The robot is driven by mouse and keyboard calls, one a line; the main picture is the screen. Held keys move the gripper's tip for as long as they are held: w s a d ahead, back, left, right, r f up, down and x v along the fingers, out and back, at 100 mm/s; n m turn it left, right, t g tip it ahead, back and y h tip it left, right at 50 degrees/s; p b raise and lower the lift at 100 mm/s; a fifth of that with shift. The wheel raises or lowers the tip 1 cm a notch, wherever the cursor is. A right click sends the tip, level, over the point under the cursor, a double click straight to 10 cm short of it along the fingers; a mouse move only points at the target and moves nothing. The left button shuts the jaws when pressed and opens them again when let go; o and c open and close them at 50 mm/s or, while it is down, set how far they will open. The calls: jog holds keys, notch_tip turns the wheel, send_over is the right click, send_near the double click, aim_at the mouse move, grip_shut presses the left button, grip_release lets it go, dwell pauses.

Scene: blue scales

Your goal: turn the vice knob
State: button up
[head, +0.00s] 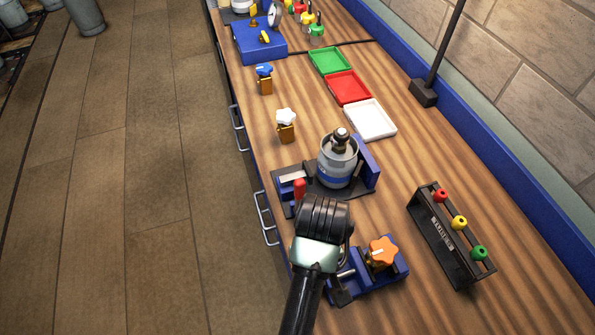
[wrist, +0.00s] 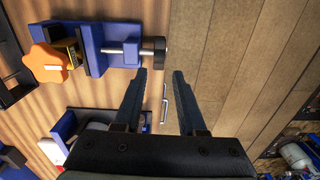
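The blue vice (head: 395,281) stands near the bench's front edge in the head view, holding a brass piece with an orange star-shaped handle (head: 382,251). In the wrist view the vice (wrist: 95,50) is at upper left, its screw running right to a black vice knob (wrist: 153,50). My gripper (wrist: 160,74) is open with nothing between its fingers. The knob shows just beyond the fingertips, slightly left of the middle of the gap; I cannot tell the depth between them. In the head view my arm hides the fingers and part of the vice.
A grey canister (head: 338,166) sits in a blue-and-black stand behind my wrist. A black rack (head: 445,245) with red, yellow and green knobs is at right. White (head: 369,119), red and green trays lie farther back. Drawer handles (head: 265,218) stick out along the bench front; open floor lies left.

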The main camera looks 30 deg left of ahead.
jog(key=shift+a+f, duration=0.2)
jog(key=shift+f, duration=0.05)
notch_tip(320, 180, down, 12)
jog(key=shift+f+p, duration=0.1)
jog(key=shift+p, duration=0.65)
grip_shut()
